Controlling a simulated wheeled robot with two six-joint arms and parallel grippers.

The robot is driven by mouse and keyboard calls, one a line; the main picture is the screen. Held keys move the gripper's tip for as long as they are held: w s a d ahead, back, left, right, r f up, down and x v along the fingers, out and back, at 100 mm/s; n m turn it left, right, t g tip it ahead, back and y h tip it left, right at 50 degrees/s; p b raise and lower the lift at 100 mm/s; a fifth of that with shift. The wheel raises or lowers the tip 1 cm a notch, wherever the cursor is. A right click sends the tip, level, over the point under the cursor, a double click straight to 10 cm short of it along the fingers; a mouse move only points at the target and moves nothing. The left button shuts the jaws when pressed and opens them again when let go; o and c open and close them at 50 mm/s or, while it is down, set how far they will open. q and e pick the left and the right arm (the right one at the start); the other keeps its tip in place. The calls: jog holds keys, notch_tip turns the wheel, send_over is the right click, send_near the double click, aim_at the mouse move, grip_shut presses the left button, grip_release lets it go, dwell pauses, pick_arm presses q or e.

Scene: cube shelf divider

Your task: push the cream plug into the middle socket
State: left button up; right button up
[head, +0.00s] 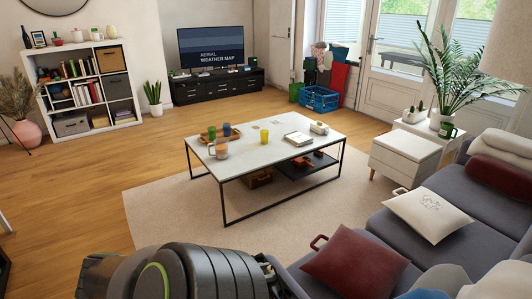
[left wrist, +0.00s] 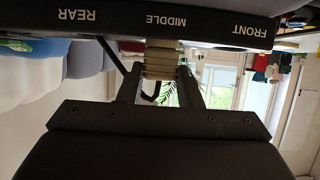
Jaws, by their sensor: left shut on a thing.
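My left gripper (left wrist: 161,75) is shut on the cream plug (left wrist: 162,60) in the left wrist view. The plug sits between the two fingers, with its far end against the edge of a dark socket strip (left wrist: 225,32). It lines up with the MIDDLE label, between REAR and FRONT. The sockets themselves are hidden, so I cannot tell how far the plug is in. A black cable (left wrist: 110,55) runs near the plug. In the head view only my left arm shows, at the bottom; fingers, plug and strip are not visible there. My right gripper is not in view.
In the head view, a white coffee table (head: 275,140) with cups and a tray stands on a beige rug (head: 165,210). A grey sofa (head: 415,225) with cushions is at the right. A white shelf (head: 139,72) is at the back left. Open wooden floor lies between.

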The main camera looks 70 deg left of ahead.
aim_at(268, 273)
pick_arm(q)
jog(key=shift+f, duration=0.25)
jog(key=o, duration=1.2)
jog(key=shift+s+r, duration=0.1)
jog(key=shift+s, duration=0.05)
jog(key=shift+p+v, duration=1.2)
jog(key=shift+v, duration=1.1)
jog(key=p+v, duration=0.2)
jog(key=v, duration=1.5)
jog(key=shift+s+d, duration=0.15)
jog(key=shift+s, duration=0.1)
